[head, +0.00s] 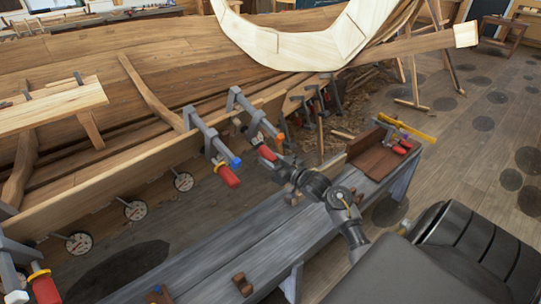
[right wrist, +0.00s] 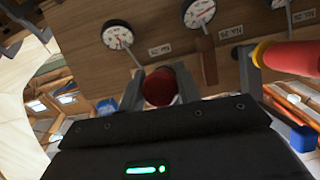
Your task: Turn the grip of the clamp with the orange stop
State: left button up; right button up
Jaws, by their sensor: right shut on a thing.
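The clamp with the orange stop (head: 281,137) sits on the hull's plank edge in the head view, its grey frame (head: 240,104) hooked over the plank. Its red grip (head: 266,152) points down toward my right gripper (head: 277,164). In the right wrist view, the round red end of a grip (right wrist: 160,87) lies between the two fingers of my right gripper (right wrist: 161,84), which is shut on it. The fingers hide part of the grip. My left gripper is not in view.
A clamp with a blue stop (head: 235,162) hangs just to the left, and one with a yellow stop (head: 39,275) at far left. Round gauges (head: 183,182) line the hull below. A grey bench (head: 210,270) with small wooden blocks runs under my right arm.

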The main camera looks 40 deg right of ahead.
jog(key=shift+r+m+y+p, duration=0.2)
jog(key=shift+m+y+p, duration=0.2)
jog(key=shift+y+p, duration=0.35)
jog(key=shift+m+y+p, duration=0.25)
jog(key=shift+m+p, duration=0.05)
jog(key=shift+a+f+m+y+p, duration=0.15)
jog(key=shift+m+y+p, duration=0.35)
jog(key=shift+m+y, duration=0.25)
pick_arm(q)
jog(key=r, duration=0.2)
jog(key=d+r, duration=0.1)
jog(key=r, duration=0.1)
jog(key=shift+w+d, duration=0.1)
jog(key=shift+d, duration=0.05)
pick_arm(e)
jog(key=shift+m+y, duration=0.25)
jog(key=shift+y, duration=0.1)
jog(key=o, duration=1)
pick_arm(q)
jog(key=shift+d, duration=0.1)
